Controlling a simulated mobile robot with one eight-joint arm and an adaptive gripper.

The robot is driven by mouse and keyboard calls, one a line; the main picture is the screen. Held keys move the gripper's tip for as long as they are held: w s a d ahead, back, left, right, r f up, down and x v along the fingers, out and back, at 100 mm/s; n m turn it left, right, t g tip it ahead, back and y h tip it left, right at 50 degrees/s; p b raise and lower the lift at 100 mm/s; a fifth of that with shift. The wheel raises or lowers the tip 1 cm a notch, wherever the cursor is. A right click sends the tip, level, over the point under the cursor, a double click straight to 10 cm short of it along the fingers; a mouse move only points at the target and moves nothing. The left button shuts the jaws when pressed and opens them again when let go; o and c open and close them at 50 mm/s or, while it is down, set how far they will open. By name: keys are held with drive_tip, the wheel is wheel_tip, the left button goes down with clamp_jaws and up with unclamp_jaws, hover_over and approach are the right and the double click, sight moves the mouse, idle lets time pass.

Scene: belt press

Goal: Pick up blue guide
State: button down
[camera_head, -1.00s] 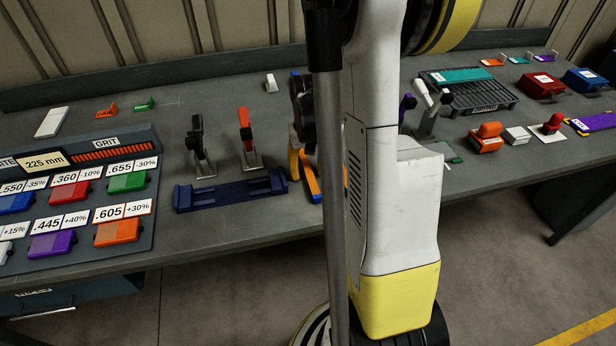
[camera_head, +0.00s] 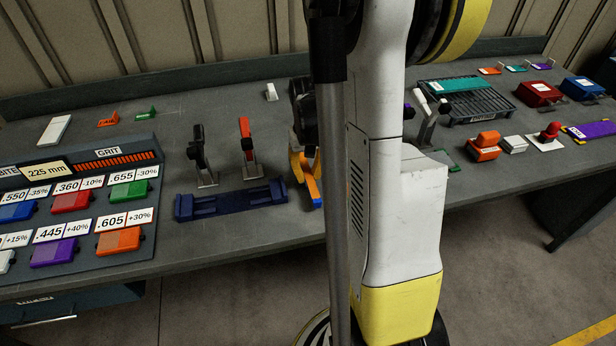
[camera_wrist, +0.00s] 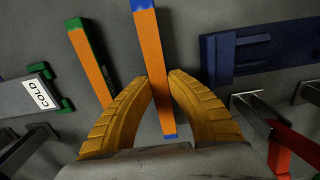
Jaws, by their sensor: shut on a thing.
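The blue guide (camera_wrist: 151,50) is a long orange bar with blue ends in the wrist view. It runs from the top edge down between my yellow fingers. My gripper (camera_wrist: 160,77) is shut on it, with one finger on each side. In the head view the guide's near end (camera_head: 313,187) shows orange with a blue edge, just left of my arm. My gripper (camera_head: 302,160) is partly hidden there by its own dark body and the arm. I cannot tell whether the guide is clear of the bench.
A similar orange bar with green ends (camera_wrist: 88,60) lies close to the left. A dark blue slotted fixture (camera_wrist: 218,55) lies to the right; it also shows in the head view (camera_head: 230,203). Red (camera_head: 246,140) and black (camera_head: 198,150) clamps stand behind it. A "COLD" label (camera_wrist: 41,94) is at left.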

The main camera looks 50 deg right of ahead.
wheel_tip(320, 180, up, 2)
drive_tip(key=shift+r+p, duration=0.2)
drive_tip(key=shift+p, duration=0.25)
drive_tip(key=s+d+r+p, duration=0.3)
drive_tip(key=s+d+r, duration=0.2)
drive_tip(key=s, duration=0.5)
drive_tip(key=shift+s+d+r+p, duration=0.2)
drive_tip(key=shift+r+p, duration=0.15)
drive_tip(key=shift+r, duration=0.35)
drive_tip(key=shift+a, duration=0.1)
